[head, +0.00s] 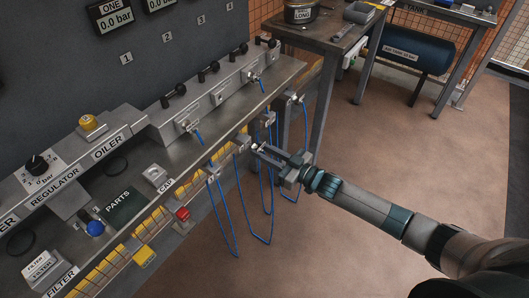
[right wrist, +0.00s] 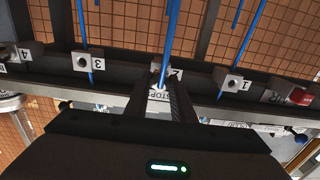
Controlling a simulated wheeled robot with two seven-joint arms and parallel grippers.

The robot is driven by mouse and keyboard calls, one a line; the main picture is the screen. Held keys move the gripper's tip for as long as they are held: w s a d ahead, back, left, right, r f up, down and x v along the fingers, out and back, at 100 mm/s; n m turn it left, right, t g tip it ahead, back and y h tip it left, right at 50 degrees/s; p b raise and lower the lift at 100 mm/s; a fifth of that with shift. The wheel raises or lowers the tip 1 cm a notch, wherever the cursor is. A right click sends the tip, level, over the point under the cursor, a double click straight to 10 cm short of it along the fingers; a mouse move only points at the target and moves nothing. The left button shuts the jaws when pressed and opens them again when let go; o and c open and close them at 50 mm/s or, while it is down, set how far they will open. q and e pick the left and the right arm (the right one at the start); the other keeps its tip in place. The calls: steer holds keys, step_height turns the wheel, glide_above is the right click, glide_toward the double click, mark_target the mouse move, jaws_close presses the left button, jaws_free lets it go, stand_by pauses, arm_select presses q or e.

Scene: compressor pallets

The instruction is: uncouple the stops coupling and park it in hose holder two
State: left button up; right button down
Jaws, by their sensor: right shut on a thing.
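My right gripper (head: 262,150) is shut on the stops coupling, a pale piece with a STOPS label (right wrist: 158,96), in front of the bench edge. In the right wrist view a blue hose (right wrist: 168,45) runs from it between the fingers (right wrist: 163,98). Hose holder two (right wrist: 176,74), a grey block marked 2, is right behind the coupling and partly hidden by it and a finger. It shows in the head view as a block (head: 241,143) on the bench front. I cannot tell whether the coupling sits in the holder or just before it. My left gripper is out of view.
Holder three (right wrist: 90,61) and holder one (right wrist: 234,82) flank holder two, each with a blue hose near it. Two hoses plug into the bench-top outlets (head: 187,126). A red button (head: 182,214) sits on the bench front. Floor to the right is open.

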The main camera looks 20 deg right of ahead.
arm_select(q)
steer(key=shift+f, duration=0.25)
arm_select(e)
steer(key=shift+x, duration=0.95)
steer(key=c, duration=1.4)
jaws_free()
steer(key=shift+c, duration=0.2)
steer(key=shift+s+d+f, duration=0.1)
steer(key=shift+s+d, duration=0.2)
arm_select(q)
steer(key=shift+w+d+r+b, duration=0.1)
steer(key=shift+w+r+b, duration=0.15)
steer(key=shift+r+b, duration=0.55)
arm_select(e)
steer(key=v, duration=1.6)
steer(key=shift+s+d, duration=0.2)
steer(key=shift+s, duration=0.05)
